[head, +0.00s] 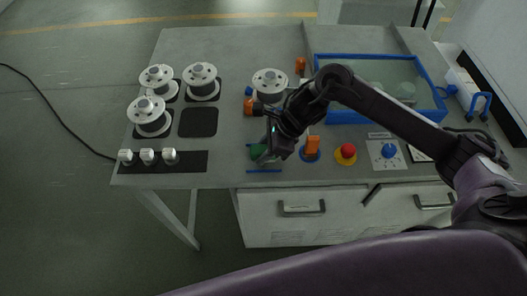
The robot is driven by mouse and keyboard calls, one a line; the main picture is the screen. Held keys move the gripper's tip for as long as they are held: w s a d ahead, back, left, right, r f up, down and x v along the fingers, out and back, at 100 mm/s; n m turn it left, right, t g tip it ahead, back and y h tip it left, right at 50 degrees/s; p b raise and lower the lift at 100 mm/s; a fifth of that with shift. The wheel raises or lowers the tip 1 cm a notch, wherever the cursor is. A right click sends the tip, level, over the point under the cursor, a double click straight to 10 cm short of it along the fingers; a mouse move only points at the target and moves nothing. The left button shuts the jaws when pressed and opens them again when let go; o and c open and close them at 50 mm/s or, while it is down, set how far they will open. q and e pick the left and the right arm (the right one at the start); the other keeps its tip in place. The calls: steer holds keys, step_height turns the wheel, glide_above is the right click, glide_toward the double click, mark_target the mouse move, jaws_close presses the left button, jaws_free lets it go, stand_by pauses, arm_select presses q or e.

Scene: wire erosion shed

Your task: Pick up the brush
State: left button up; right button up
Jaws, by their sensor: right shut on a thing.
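My right gripper (270,154) reaches in from the right and is down at the front edge of the grey bench. It is shut on a small dark green thing (257,152), which looks like the brush. The gripper hides most of it, so its bristles and full shape cannot be made out. Blue strips (264,171) lie on the bench just in front of it. My left gripper is not in view.
White spools (151,116) stand on the left of the grey bench (225,55). Several white clamps (147,156) sit at the front left. A blue-rimmed tank (380,57) is at the back right. A red button (348,150) and blue knob (389,151) are right of the gripper.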

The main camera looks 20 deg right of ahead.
steer(key=shift+c, duration=1)
